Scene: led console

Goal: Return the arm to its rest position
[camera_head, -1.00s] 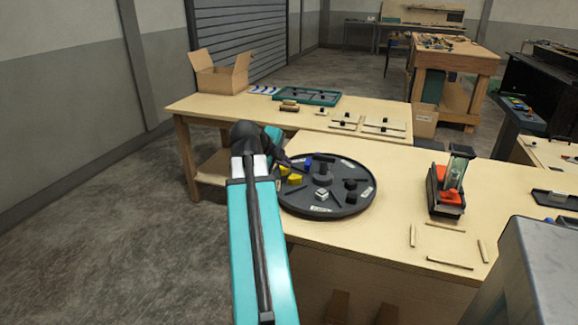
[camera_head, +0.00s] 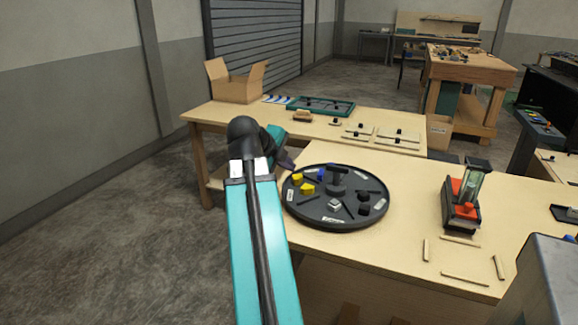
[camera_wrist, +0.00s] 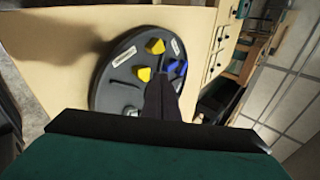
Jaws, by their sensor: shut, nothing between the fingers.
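My teal arm (camera_head: 262,250) rises from the bottom of the head view to a black elbow (camera_head: 243,132). Beyond the elbow, my gripper (camera_head: 288,163) is a small dark shape beside the far left rim of the round black tray (camera_head: 350,212). In the wrist view my gripper (camera_wrist: 163,88) is shut, its dark fingers together and empty, pointing across the tray (camera_wrist: 105,92). The tray carries yellow pieces (camera_head: 307,189), a blue piece (camera_wrist: 176,67), black pieces and a silver-white piece (camera_head: 334,205). Part of my forearm is hidden behind the elbow.
The near table (camera_head: 415,205) holds a device with orange-red parts (camera_head: 463,203) and several thin wooden strips (camera_head: 460,242) at right. The far table (camera_head: 230,117) holds an open cardboard box (camera_head: 236,85), a teal tray (camera_head: 322,107) and flat boards. Open floor (camera_head: 130,210) lies left of my arm.

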